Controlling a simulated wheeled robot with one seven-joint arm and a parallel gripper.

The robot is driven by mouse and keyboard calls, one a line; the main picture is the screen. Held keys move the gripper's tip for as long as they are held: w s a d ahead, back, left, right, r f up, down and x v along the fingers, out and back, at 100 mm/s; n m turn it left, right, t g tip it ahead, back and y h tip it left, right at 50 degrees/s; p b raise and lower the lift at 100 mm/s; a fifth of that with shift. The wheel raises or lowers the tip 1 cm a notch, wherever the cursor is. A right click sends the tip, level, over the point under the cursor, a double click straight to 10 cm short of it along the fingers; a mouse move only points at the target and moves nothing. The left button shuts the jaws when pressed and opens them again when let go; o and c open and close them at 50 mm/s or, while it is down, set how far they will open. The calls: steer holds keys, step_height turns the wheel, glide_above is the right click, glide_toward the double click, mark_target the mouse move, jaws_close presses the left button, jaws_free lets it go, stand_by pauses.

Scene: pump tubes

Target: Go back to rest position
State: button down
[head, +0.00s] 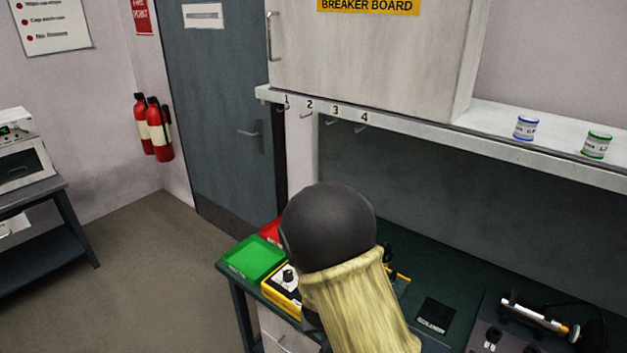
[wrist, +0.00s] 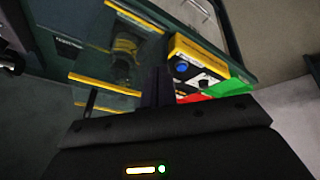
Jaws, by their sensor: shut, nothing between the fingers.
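My gripper (wrist: 161,86) shows in the wrist view as dark fingers beyond its broad black body, closed together with nothing visible between them. It is over the green workbench (wrist: 205,48), near the yellow box with knobs (wrist: 188,68). In the head view my arm, with a black rounded joint and a pale yellow sleeve, covers the middle of the bench and hides the gripper. The yellow box (head: 282,287) is partly covered by the arm there.
A green tray (head: 254,258) and a red tray (head: 270,232) sit at the bench's left end. A black mat (head: 436,315) and a tube device (head: 537,317) lie to the right. A shelf (head: 420,140) with numbered hooks overhangs the bench. Open floor (head: 150,270) lies left.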

steer(key=s+d+r+m+g+y, duration=0.1)
steer(key=s+d+r+g, duration=0.1)
steer(key=s+d+r, duration=0.9)
steer(key=s+r, duration=0.2)
steer(key=s, duration=0.1)
steer(key=shift+s+d+m+g, duration=0.25)
steer(key=shift+s+m+g, duration=0.05)
steer(key=shift+s, duration=0.05)
stand_by(2.5)
